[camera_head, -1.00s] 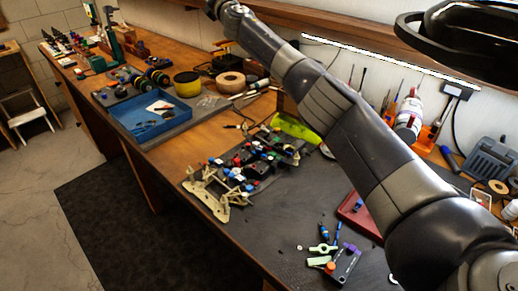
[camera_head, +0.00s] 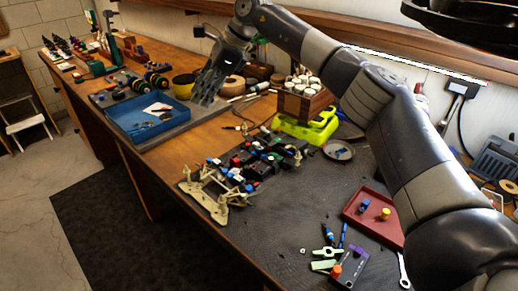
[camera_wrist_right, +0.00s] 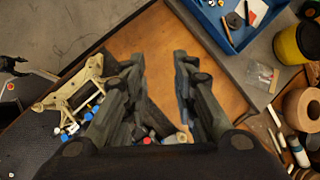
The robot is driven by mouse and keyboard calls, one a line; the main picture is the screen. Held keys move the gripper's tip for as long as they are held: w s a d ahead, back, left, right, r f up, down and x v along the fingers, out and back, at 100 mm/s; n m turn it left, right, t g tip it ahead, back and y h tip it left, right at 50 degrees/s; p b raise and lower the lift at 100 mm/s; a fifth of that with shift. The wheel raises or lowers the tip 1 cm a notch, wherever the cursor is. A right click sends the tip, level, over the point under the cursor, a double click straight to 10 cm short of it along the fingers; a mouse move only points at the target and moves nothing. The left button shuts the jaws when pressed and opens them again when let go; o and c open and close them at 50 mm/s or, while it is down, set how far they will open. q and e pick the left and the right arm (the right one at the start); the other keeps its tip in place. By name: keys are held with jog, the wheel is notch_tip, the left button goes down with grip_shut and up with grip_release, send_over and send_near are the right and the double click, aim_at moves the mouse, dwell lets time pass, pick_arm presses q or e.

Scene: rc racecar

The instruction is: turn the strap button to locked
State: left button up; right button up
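The RC car chassis (camera_head: 262,158) lies on the dark work mat, with red, blue, white and green parts and a beige frame piece (camera_head: 207,193) at its near left end. A strap button cannot be made out in either view. My right gripper (camera_head: 206,97) is above the bench beyond the car, fingers pointing down. In the right wrist view, the open fingers (camera_wrist_right: 159,66) are apart with bare wood between their tips. That view shows the beige frame piece (camera_wrist_right: 75,90) at left; the gripper hides much of the chassis.
A blue tray (camera_head: 122,123) and yellow-and-black roll (camera_head: 184,86) are near the right gripper. A yellow-green stand (camera_head: 307,128) and wooden box of jars (camera_head: 304,102) stand behind the car. A red tray (camera_head: 362,228) and small tools lie at the right front.

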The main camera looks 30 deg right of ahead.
aim_at(259, 149)
jog(key=s+d+f+g+h+b, duration=0.1)
jog(key=s+d+f+g+h, duration=0.4)
jog(key=s+d, duration=0.5)
jog(key=shift+t+h, duration=0.3)
jog(key=shift+t, duration=0.3)
jog(key=f, duration=0.3)
jog(key=w+d+f, duration=0.1)
jog(key=f, duration=0.6)
jog(key=shift+w+d+f+p, duration=0.15)
jog(key=shift+f+p, duration=0.1)
jog(key=shift+p, duration=0.1)
grip_shut()
